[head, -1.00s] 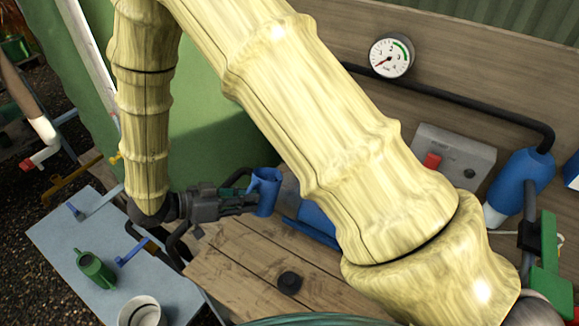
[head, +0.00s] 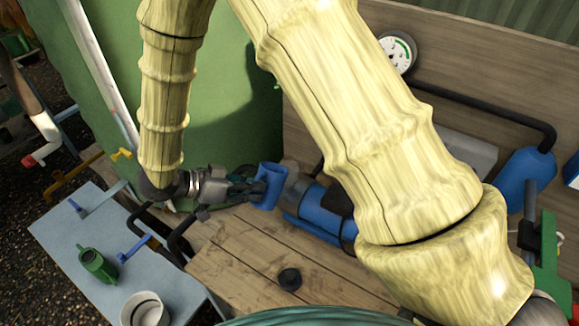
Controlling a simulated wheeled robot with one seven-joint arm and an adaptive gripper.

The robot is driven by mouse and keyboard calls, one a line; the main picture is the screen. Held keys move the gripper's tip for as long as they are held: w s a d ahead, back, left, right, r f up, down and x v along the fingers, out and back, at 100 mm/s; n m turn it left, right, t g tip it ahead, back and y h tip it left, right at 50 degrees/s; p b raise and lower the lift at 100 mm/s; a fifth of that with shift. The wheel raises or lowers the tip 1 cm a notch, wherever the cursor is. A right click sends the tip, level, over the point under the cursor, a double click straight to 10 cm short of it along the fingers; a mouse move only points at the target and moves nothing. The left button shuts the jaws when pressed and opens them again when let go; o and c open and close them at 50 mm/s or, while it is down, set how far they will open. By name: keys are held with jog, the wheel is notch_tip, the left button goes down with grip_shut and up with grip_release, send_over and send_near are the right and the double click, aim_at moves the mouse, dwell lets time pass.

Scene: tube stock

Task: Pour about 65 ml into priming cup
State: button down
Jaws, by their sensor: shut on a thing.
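My gripper (head: 254,190) is shut on a blue jug (head: 270,186) and holds it above the far edge of the wooden bench. The jug looks close to upright, perhaps slightly tilted. Its contents cannot be seen. Just right of it is a blue pump-like cylinder (head: 318,212), with a pale, rounded part (head: 291,171) behind the jug. A white cup (head: 145,310) stands at the front of the grey side table. I cannot tell which of these is the priming cup. My own arm covers much of the middle and right.
A black knob (head: 289,279) sits on the wooden bench (head: 240,262). A gauge (head: 398,52) and black pipe (head: 485,118) are on the back board. A blue tank (head: 525,178) stands right.

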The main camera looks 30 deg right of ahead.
aim_at(261, 173)
jog(key=shift+w+d+r+y+p, duration=0.25)
jog(key=shift+d+r+y+p, duration=0.1)
jog(key=shift+d+r+y, duration=0.35)
dwell(0.4)
jog(key=shift+w+d+r+n, duration=0.2)
jog(key=shift+w+r+n, duration=0.05)
jog(key=shift+n, duration=0.05)
dwell(0.5)
jog(key=shift+w+d+r+n+g+y+p, duration=0.15)
jog(key=shift+d+r+g+y+p, duration=0.1)
jog(key=shift+r+y, duration=0.2)
jog(key=shift+w+d+r+n+g+y+p, duration=0.15)
jog(key=shift+d+r+g+y, duration=0.15)
jog(key=shift+r, duration=0.25)
dwell(1.1)
